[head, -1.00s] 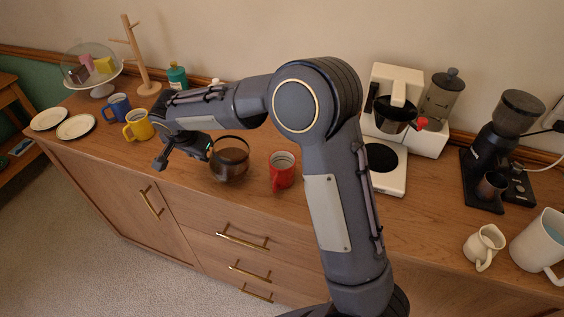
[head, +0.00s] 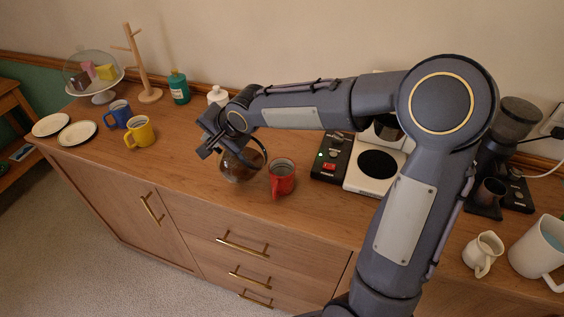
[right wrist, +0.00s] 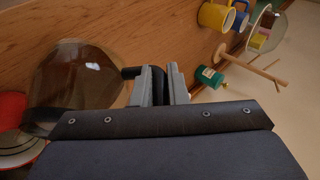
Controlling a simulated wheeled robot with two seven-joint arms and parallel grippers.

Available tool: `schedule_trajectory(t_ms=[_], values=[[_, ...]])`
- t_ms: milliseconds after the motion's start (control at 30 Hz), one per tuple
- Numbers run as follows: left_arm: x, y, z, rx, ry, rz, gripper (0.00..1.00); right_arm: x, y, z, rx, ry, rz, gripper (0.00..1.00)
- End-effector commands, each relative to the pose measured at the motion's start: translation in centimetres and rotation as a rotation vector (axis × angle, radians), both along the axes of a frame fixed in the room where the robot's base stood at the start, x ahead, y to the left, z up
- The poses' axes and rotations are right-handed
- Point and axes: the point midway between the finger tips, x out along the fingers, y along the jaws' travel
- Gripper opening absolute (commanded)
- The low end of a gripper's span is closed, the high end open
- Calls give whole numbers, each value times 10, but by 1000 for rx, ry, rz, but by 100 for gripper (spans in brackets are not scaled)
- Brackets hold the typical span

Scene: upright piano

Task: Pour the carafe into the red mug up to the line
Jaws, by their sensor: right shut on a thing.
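The glass carafe (head: 238,168) with brown liquid is just left of the red mug (head: 282,177) in the head view. It appears tipped toward the mug, its dark rim on the mug side. My right gripper (head: 207,148) is shut on its handle, on the carafe's left. In the right wrist view the jaws (right wrist: 160,82) close on the dark handle, beside the carafe's brown glass (right wrist: 75,80). The red mug (right wrist: 12,110) shows partly at that view's left edge. Its line and fill level cannot be made out. My left gripper is not in view.
A yellow mug (head: 140,132) and a blue mug (head: 118,113) stand left on the wooden cabinet. The coffee maker base (head: 372,178) is right of the red mug, partly behind my arm. A cream jug (head: 482,252) and white pitcher (head: 540,245) stand far right.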

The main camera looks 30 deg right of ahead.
Motion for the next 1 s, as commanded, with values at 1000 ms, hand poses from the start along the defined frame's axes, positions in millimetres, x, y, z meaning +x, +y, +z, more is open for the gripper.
schedule_trajectory(t_ms=[1000], values=[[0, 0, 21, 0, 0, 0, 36, -5, -8, 18, 92, -71, -2, 0]])
